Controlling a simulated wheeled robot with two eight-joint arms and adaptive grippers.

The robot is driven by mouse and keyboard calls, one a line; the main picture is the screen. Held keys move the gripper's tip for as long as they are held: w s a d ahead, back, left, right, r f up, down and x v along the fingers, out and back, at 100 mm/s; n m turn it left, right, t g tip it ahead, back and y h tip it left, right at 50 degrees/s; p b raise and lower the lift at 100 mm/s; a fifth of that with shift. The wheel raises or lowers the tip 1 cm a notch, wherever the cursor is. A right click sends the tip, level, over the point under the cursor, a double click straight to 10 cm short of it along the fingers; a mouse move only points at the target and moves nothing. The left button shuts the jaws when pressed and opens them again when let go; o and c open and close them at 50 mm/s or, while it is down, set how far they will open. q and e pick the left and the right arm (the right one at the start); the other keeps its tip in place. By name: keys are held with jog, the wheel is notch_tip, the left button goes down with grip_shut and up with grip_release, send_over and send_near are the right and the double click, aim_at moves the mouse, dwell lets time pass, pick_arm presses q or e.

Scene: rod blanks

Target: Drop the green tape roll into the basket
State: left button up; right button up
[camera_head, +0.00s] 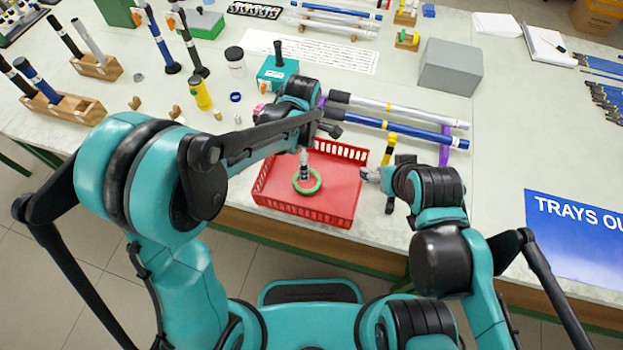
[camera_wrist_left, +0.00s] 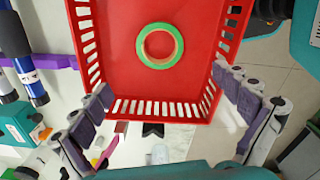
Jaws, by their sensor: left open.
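The green tape roll (camera_head: 318,183) lies flat inside the red basket (camera_head: 345,216), on its floor. The left wrist view also shows the roll (camera_wrist_left: 139,45) within the walls of the basket (camera_wrist_left: 84,27), with red floor through its hole. My left gripper (camera_head: 318,152) is over the basket. Its fingers are spread wide in the left wrist view (camera_wrist_left: 163,84), with nothing between them touching the roll. In the head view one finger overlaps the roll's far edge. My right gripper (camera_head: 377,190) is beside the basket's right wall, its fingers apart and empty.
Silver and blue rods (camera_head: 410,130) lie on purple supports behind the basket. A yellow-handled tool (camera_head: 389,150) is near my right gripper. A grey box (camera_head: 450,67) stands farther back. A yellow bottle (camera_head: 200,93) and small parts are to the left. Bench around the blue sign (camera_head: 575,235) is clear.

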pick_arm(q)
notch_tip(320, 180, up, 8)
jog(key=shift+r, duration=0.2)
dwell(0.4)
jog(key=s+a+m+t+b, duration=0.1)
jog(key=s+a+m+t, duration=0.2)
jog(key=s+a+m, duration=0.3)
jog(key=s+a+m+t+b, duration=0.2)
jog(key=s+a+m+t, duration=0.2)
jog(key=a+m, duration=0.7)
jog(key=shift+s+a+m, duration=0.15)
jog(key=shift+s+m, duration=0.25)
jog(key=shift+s, duration=0.7)
